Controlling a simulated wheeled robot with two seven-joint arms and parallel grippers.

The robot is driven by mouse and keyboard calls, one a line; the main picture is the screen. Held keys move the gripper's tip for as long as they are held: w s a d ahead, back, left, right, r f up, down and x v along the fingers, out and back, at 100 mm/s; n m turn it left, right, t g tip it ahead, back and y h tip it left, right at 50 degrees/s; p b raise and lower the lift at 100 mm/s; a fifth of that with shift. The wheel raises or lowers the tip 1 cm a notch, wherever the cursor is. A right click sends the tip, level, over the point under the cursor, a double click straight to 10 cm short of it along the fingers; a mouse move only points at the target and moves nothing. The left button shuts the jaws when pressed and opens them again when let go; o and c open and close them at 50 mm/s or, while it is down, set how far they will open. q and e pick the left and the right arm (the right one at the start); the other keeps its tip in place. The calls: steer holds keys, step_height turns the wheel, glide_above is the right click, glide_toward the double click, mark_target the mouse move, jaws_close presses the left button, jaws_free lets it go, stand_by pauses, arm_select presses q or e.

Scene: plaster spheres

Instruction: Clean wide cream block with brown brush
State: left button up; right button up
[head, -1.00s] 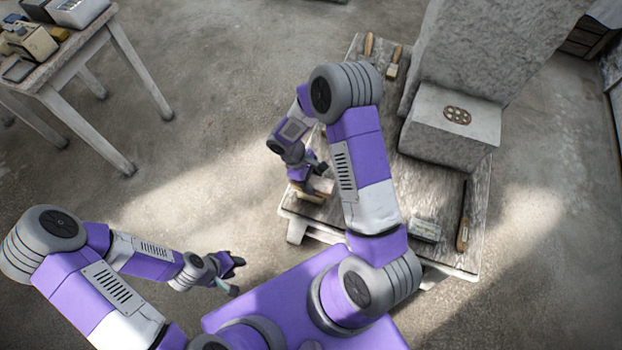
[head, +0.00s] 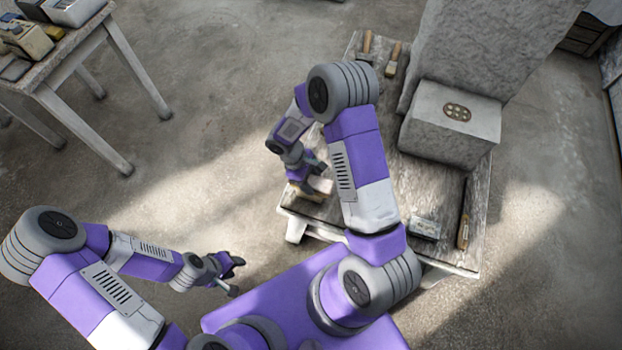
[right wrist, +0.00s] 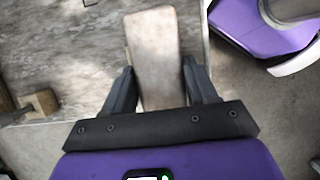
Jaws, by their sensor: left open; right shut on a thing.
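My right gripper (head: 314,176) is low over the near left corner of the low wooden stand. It is shut on a long, flat, brownish thing, which I take to be the brown brush (head: 322,186). In the right wrist view the brush (right wrist: 155,45) runs straight out between the fingers. A pale tan piece, seemingly the wide cream block (head: 303,193), shows just below it, mostly hidden by my gripper. I cannot tell whether the two touch. My left gripper (head: 235,276) is open and empty over the floor, left of the stand.
A big grey stone block (head: 450,135) fills the stand's right back. Two wooden-handled tools (head: 392,60) lie behind. A small whitish block (head: 425,228) and a long brown-handled tool (head: 463,222) lie at front right. A mallet-like wooden thing (right wrist: 44,102) shows in the wrist view.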

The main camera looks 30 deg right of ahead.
steer(key=shift+f, duration=0.1)
steer(key=shift+s+d, duration=0.7)
steer(key=shift+s, duration=0.15)
steer(key=shift+w+a, duration=1.45)
steer(key=shift+w, duration=0.25)
steer(key=shift+s+d, duration=0.1)
steer(key=shift+s+d, duration=1.35)
steer(key=shift+s, duration=0.25)
steer(key=shift+w+a, duration=0.1)
